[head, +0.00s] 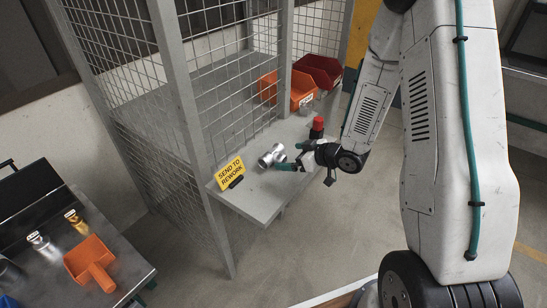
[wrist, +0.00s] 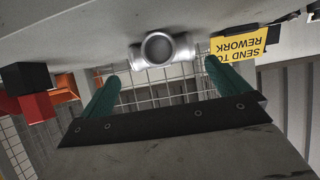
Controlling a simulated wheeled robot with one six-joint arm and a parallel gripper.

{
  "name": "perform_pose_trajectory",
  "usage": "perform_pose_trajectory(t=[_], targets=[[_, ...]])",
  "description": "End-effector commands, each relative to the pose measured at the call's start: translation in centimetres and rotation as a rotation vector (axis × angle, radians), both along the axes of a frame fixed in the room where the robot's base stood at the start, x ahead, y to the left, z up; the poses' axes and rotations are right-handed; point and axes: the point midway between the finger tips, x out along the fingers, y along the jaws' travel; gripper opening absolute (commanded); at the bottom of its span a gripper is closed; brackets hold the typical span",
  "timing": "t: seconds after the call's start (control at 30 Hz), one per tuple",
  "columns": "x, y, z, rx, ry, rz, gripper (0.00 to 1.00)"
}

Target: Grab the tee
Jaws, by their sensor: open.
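The tee, a silvery metal pipe fitting, lies on a grey shelf (head: 254,199) in the head view (head: 270,156). In the wrist view the tee (wrist: 160,49) sits at top centre with its round opening facing the camera. My gripper (head: 284,166) has teal fingers and is just to the right of the tee in the head view. In the wrist view my gripper (wrist: 167,72) is open, its fingertips apart with the tee ahead, roughly centred across the gap. Nothing is between the fingers.
A yellow "SEND TO REWORK" sign (head: 230,174) stands left of the tee. A red-topped object (head: 317,125) stands behind my gripper. Orange (head: 302,91) and dark red bins (head: 322,68) are farther back. A grey post (head: 178,85) and wire mesh border the shelf.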

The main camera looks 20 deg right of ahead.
Motion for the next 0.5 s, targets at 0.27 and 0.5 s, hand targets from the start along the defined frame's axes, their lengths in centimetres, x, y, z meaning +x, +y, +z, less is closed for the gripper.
perform_pose_trajectory(t=[0.27,0.5], targets=[[1.9,1.6,-1.2,0.003,-0.002,0.003,1.00],[4.4,3.6,-2.4,0.001,0.000,0.004,1.00]])
